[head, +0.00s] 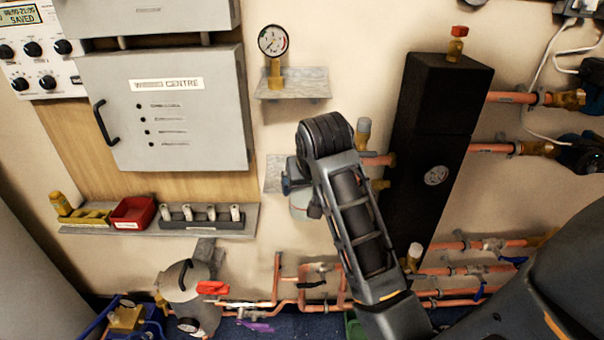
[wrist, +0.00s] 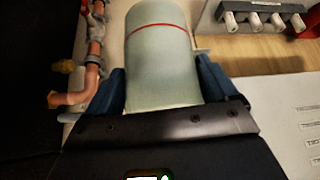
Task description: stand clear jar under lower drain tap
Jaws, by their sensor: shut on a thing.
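The clear jar (wrist: 160,55) is a pale, see-through cylinder with a red line around it, seen large in the wrist view. My gripper (wrist: 162,90) has its blue fingers on both sides of the jar and is shut on it. In the head view, my gripper (head: 298,180) is left of the black column, mostly hidden behind my arm. A pale part of the jar (head: 299,204) shows below it. Brass fittings (head: 380,185) sit on the column's left side. I cannot tell which tap is the lower drain tap; my arm covers part of that area.
A small grey shelf (head: 273,180) is close behind my gripper. The black column (head: 440,130) stands to the right. Copper pipes (head: 460,270) with valves run low along the wall. A grey cabinet (head: 165,115) and a ledge with a red bin (head: 133,211) are at left.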

